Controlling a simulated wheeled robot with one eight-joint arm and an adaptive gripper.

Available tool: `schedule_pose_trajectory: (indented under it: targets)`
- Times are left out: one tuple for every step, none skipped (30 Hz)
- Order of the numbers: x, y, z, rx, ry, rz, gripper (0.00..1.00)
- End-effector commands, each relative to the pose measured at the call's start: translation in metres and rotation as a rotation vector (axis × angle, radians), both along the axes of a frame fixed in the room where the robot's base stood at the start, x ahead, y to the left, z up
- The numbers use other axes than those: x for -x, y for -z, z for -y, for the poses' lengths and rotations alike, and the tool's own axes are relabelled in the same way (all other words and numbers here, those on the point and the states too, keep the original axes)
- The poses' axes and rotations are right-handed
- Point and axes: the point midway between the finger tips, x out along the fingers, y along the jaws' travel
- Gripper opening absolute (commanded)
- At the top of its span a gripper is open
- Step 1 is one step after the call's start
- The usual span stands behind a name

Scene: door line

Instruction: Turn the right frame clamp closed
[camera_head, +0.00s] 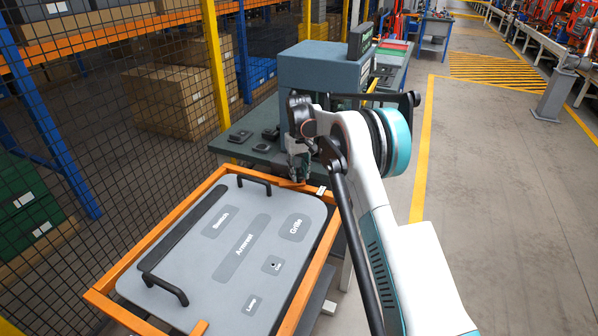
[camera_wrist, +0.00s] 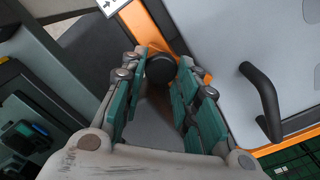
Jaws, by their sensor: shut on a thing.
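The right frame clamp (camera_wrist: 160,68) shows in the wrist view as a dark round knob by an orange piece at the orange frame's edge. My gripper (camera_wrist: 160,82) has its green-padded fingers on both sides of the knob and is shut on it. In the head view my gripper (camera_head: 299,168) points down at the far edge of the frame, where an orange bit of the clamp (camera_head: 292,184) shows beneath it. The arm and fingers hide most of the clamp there, so its exact angle cannot be told.
The orange frame (camera_head: 107,281) holds a grey panel (camera_head: 190,285) with labelled patches and black handles; one handle (camera_wrist: 262,98) is right of my gripper. Another orange clamp (camera_head: 199,327) is at the near edge. A green bench (camera_head: 237,147) with a grey machine (camera_head: 310,70) stands behind.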

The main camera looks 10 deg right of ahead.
Motion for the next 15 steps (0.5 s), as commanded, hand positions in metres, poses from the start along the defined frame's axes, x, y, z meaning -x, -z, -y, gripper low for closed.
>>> schedule_pose_trajectory:
  targets:
    - [0.0,0.0,-0.0002,0.0,-0.006,0.0,0.0]
    - [0.0,0.0,-0.0002,0.0,-0.009,0.0,0.0]
    - [0.0,0.0,-0.0002,0.0,-0.012,0.0,0.0]
    - [0.0,0.0,-0.0002,0.0,-0.014,0.0,0.0]
    - [0.0,0.0,-0.0002,0.0,-0.015,0.0,0.0]
    - [0.0,0.0,-0.0002,0.0,-0.015,0.0,0.0]
    - [0.0,0.0,-0.0002,0.0,-0.015,0.0,0.0]
    - [0.0,-0.0001,-0.0002,0.0,-0.015,0.0,0.0]
    - [0.0,0.0,-0.0002,0.0,-0.015,0.0,0.0]
    - [0.0,0.0,-0.0002,0.0,-0.015,0.0,0.0]
    - [0.0,0.0,-0.0002,0.0,-0.015,0.0,0.0]
    - [0.0,0.0,-0.0002,0.0,-0.014,0.0,0.0]
    - [0.0,0.0,-0.0002,0.0,-0.014,0.0,0.0]
    - [0.0,0.0,-0.0001,0.0,-0.014,0.0,0.31]
    - [0.0,0.0,-0.0001,0.0,-0.014,0.0,0.4]
